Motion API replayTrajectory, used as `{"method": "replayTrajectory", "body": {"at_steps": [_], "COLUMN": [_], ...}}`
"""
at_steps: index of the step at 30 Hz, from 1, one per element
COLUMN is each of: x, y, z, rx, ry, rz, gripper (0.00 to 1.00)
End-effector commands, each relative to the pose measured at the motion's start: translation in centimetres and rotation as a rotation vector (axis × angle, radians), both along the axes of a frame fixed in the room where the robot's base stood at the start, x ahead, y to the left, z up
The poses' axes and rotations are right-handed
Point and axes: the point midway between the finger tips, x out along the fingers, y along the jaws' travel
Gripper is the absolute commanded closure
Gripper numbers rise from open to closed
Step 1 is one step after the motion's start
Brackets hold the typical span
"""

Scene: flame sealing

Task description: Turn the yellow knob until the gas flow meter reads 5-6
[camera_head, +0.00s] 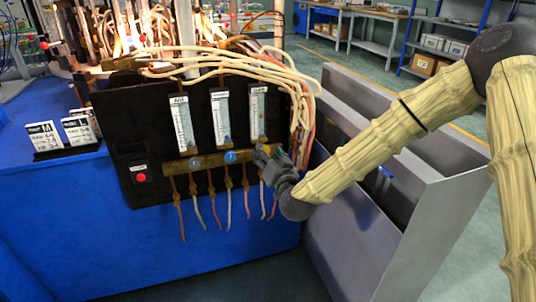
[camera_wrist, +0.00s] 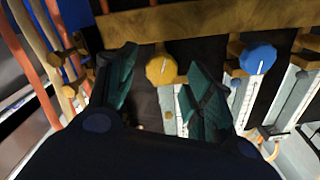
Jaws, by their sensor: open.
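The yellow knob (camera_wrist: 162,70) is a faceted disc with a pale pointer line, on the brass bar (camera_wrist: 215,20). In the wrist view it sits between the two fingertips of my gripper (camera_wrist: 160,66), with gaps on both sides. The gripper is open and holds nothing. In the head view my gripper (camera_head: 265,155) is at the right end of the bar and hides the yellow knob. The gas flow meter (camera_head: 258,112) on the right stands above it; its reading is too small to tell.
A blue knob (camera_wrist: 258,59) is beside the yellow one. A grey knob (camera_head: 194,163) is further left on the bar. Two more flow meters (camera_head: 221,117) are on the black panel (camera_head: 140,115). Hoses hang below the bar. A grey metal bin (camera_head: 345,225) stands right of the panel.

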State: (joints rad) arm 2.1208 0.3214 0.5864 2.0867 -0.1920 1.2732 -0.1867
Motion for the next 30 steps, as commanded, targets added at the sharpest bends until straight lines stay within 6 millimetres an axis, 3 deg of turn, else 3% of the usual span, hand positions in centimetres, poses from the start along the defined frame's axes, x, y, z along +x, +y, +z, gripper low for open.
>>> {"method": "replayTrajectory", "body": {"at_steps": [18,30], "x": [-9.3,-11.0], "y": [-3.1,-3.7], "z": [0.0,0.0], "rx": [0.001,0.000], "ry": [0.000,0.000], "rz": [0.000,-0.001], "gripper": [0.48,0.48]}}
